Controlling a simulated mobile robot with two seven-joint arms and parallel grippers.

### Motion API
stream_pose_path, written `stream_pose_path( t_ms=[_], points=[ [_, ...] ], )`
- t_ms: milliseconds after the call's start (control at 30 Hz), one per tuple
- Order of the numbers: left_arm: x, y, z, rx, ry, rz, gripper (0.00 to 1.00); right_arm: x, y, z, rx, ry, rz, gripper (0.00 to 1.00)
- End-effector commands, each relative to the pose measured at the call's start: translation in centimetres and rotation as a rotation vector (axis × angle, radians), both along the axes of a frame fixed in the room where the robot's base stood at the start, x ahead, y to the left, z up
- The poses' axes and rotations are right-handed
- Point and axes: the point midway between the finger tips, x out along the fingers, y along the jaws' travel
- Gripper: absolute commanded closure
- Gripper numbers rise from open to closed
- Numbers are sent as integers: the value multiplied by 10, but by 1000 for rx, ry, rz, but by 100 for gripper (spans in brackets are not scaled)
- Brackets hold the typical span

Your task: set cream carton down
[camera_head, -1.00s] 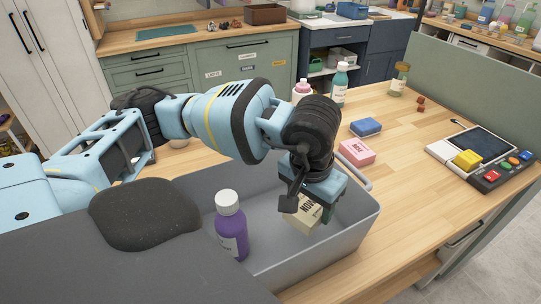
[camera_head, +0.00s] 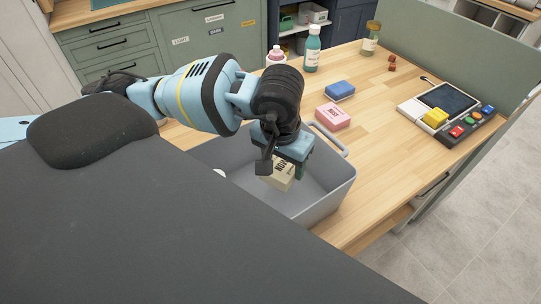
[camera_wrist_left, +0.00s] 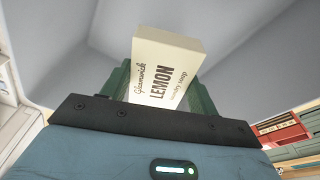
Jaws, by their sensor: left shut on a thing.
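The cream carton (camera_head: 277,182), printed "LEMON" in the left wrist view (camera_wrist_left: 164,70), is held inside the grey bin (camera_head: 335,192). My left gripper (camera_head: 286,170) is shut on it, with a green finger on each side of the carton in the left wrist view. The gripper points down into the bin, and its body hides the carton's upper part in the head view. I cannot tell whether the carton's underside touches the bin floor. My right gripper is not in view.
A white bottle cap (camera_head: 220,173) shows at the bin's left, mostly hidden. Beyond the bin on the wooden table (camera_head: 385,118) lie a pink box (camera_head: 332,116) and a blue one (camera_head: 340,90). A teal bottle (camera_head: 312,50) stands behind. A device with buttons (camera_head: 455,112) sits right.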

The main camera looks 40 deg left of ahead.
Motion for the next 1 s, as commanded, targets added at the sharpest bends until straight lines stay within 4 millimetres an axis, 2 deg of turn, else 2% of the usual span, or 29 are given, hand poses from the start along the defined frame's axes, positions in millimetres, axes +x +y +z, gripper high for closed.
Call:
stream_pose_path(
  t_ms=[100, 200, 467, 800, 1000],
  points=[
    [0, 0, -21, 1, 1, 2, 67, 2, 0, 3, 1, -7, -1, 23],
    [0, 0, -32, 0, -1, 1, 67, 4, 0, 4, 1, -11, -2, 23],
    [1, 0, -39, 0, -2, 1, 67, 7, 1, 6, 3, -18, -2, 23],
    [1, 0, -73, 0, -3, 2, 67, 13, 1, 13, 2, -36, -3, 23],
    [1, 0, -74, -1, -3, 1, 67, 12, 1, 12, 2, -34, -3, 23]
  ],
)
